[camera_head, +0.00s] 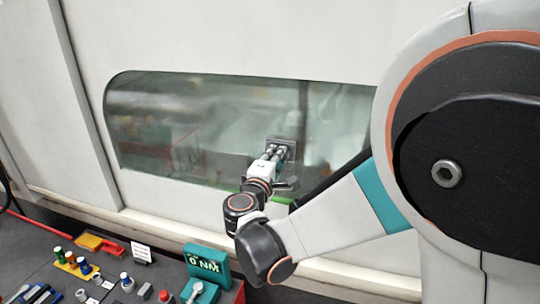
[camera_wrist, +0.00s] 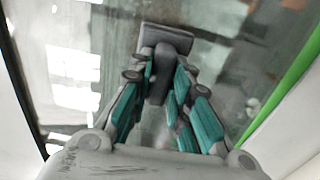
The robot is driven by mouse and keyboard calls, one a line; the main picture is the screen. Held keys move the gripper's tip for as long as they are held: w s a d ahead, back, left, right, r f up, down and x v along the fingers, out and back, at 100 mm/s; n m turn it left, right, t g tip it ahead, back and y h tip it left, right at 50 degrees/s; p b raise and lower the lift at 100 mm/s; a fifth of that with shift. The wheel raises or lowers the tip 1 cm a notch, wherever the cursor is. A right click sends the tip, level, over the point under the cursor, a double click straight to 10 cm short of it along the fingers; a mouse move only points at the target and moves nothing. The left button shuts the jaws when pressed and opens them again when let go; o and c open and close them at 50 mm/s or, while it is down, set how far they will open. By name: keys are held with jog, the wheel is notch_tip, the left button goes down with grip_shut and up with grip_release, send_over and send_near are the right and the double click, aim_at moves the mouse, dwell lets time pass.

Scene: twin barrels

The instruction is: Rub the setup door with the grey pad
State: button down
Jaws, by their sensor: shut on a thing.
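The setup door is a pale machine panel with a long, dark, reflective window (camera_head: 200,125) in the head view. The window glass (camera_wrist: 215,80) fills most of the wrist view. The grey pad (camera_head: 291,143) is held up at the glass, right of the window's middle. In the wrist view the pad (camera_wrist: 167,38) shows as a flat grey plate with a handle between my fingers. My gripper (camera_head: 277,152) is shut on the pad's handle. The pad's face looks to be at or very close to the glass; I cannot tell whether it touches.
A green strip (camera_wrist: 285,92) edges the window.

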aim_at(265, 144)
jog(key=shift+s+d+r, duration=0.85)
jog(key=shift+s+d, duration=0.85)
jog(key=shift+d, duration=3.25)
jog(key=shift+w+a+f+b, duration=0.1)
jog(key=shift+w+a+b, duration=0.55)
jog(key=shift+a, duration=1.6)
jog(key=shift+w+a+r+b, duration=0.1)
jog(key=shift+w+a+b, duration=0.15)
jog(key=shift+w+a, duration=1.4)
jog(key=shift+w+a+f+b, duration=0.15)
jog(key=shift+a+b, duration=0.3)
jog(key=shift+a, duration=2.5)
jog(key=shift+r+p, duration=0.5)
jog(key=shift+r, duration=0.4)
jog(key=s+d, duration=0.5)
jog(key=d, duration=0.8)
jog(key=shift+d, duration=0.35)
